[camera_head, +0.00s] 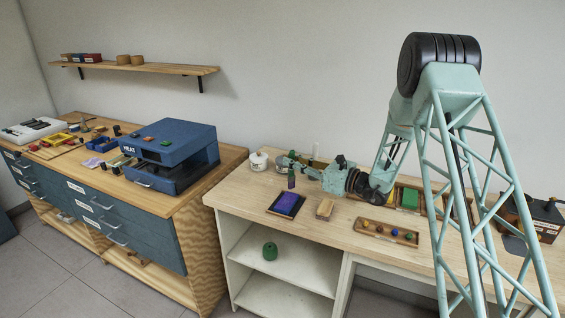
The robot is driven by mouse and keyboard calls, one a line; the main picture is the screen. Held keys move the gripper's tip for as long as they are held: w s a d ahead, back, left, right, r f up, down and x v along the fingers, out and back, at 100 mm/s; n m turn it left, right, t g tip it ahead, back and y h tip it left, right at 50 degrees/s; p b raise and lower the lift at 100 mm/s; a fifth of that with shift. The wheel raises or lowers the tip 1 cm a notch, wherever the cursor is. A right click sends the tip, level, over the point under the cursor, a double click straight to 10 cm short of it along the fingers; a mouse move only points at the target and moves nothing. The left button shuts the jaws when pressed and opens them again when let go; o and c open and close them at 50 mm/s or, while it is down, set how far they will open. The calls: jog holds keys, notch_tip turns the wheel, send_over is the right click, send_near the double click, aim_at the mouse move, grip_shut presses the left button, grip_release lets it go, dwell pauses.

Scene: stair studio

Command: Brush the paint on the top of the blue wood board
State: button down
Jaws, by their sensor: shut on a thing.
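The blue wood board (286,205) lies flat near the front left of the pale wooden table, with a dark border around its blue-violet top. My gripper (294,168) reaches in from the right, above and slightly behind the board. It is shut on a small upright thing, probably the brush (291,181), dark green above and purple below. The purple end hangs close over the board's back edge. I cannot tell whether it touches the board. The fingertips are small and partly hidden here.
A small wooden block (325,209) lies just right of the board. A wooden tray with several coloured knobs (386,231) is farther right. A white pot (258,161) stands at the back left. The table's front edge is close to the board.

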aim_at(293, 152)
jog(key=shift+s+r, duration=0.2)
jog(key=shift+r, duration=0.75)
jog(key=shift+w+r+p, duration=0.2)
jog(key=shift+r+p, duration=0.15)
jog(key=shift+r, duration=0.15)
jog(key=shift+s+r, duration=0.15)
jog(key=shift+r, duration=0.4)
jog(key=shift+r+p, duration=0.55)
jog(key=shift+r, duration=0.8)
